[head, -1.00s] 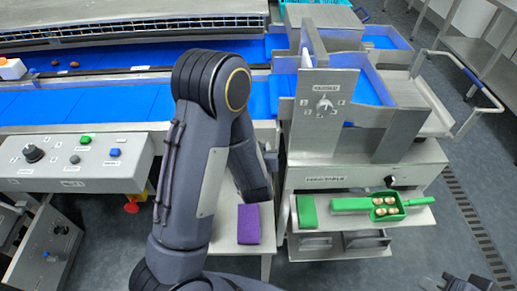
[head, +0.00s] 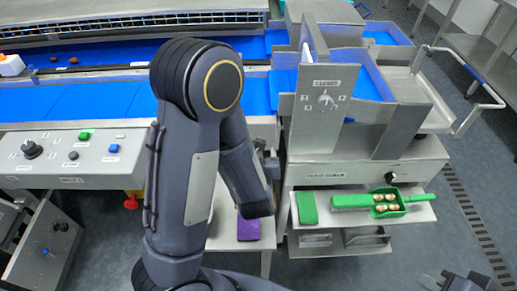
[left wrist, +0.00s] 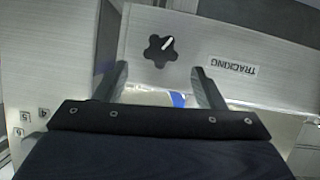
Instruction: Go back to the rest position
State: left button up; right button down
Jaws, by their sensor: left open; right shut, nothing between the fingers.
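My left arm stands large across the middle of the head view. My left gripper (head: 270,163) is mostly hidden behind its forearm there, beside the steel feed-table machine. In the left wrist view my left gripper (left wrist: 162,82) has its two fingers apart with nothing held between them. A steel panel with a black star-shaped knob (left wrist: 160,50) and a "TRACKING" label lies in front of the fingers. My right gripper (head: 467,283) is at the bottom right edge of the head view, over the floor. It is shut and empty, and partly cut off.
A green scoop tray (head: 380,212) with several dates sits on the steel shelf (head: 415,215), with a green block (head: 307,208) beside it. A purple cloth (head: 248,229) lies behind my forearm. The control box (head: 60,160) and blue belt (head: 60,106) are at left.

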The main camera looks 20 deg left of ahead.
pick_arm(q)
jog(key=shift+s+d+r, duration=0.25)
jog(key=shift+s, duration=0.3)
jog(key=s+d+r+m+g+h, duration=0.2)
jog(key=s+d+r+g+h, duration=0.15)
jog(key=s+r+h, duration=0.4)
jog(key=s+a+r+m+g+h, duration=0.1)
jog(key=s, duration=0.5)
jog(key=s+a+r+m+g, duration=0.1)
jog(key=s+r+g, duration=0.1)
jog(key=s, duration=0.5)
jog(key=shift+a+h, duration=0.25)
jog(key=shift+h, duration=0.1)
jog(key=shift+r+g, duration=0.15)
jog(key=shift+g, duration=0.1)
dwell(4.8)
